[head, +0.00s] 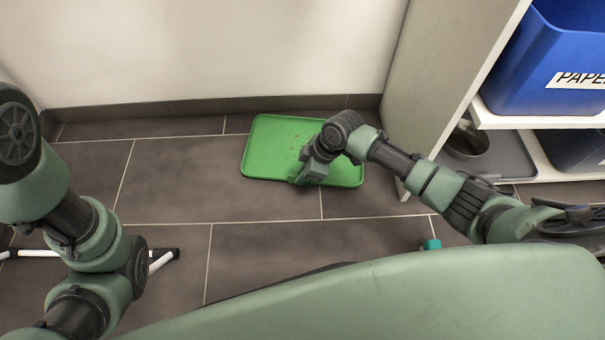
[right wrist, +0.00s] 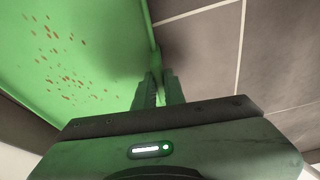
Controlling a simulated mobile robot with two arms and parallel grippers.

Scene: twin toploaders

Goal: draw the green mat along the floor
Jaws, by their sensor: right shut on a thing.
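The green mat (head: 262,150) lies flat on the dark tiled floor, near the back wall. It has a raised rim and a scatter of small reddish-brown specks, which also show on the mat in the right wrist view (right wrist: 100,35). My right gripper (head: 302,178) is at the mat's near edge, reaching in from the right. In the right wrist view, the fingers of my right gripper (right wrist: 159,90) are shut on the mat's rim, one on each side of it. My left arm shows at the left, but its gripper is out of view.
A shelf unit (head: 428,70) stands just right of the mat, with a blue paper bin (head: 535,65) on it. A round grey vessel (head: 467,140) is on its lower level. White legs with black tips (head: 160,256) are at lower left. Floor left of the mat is clear.

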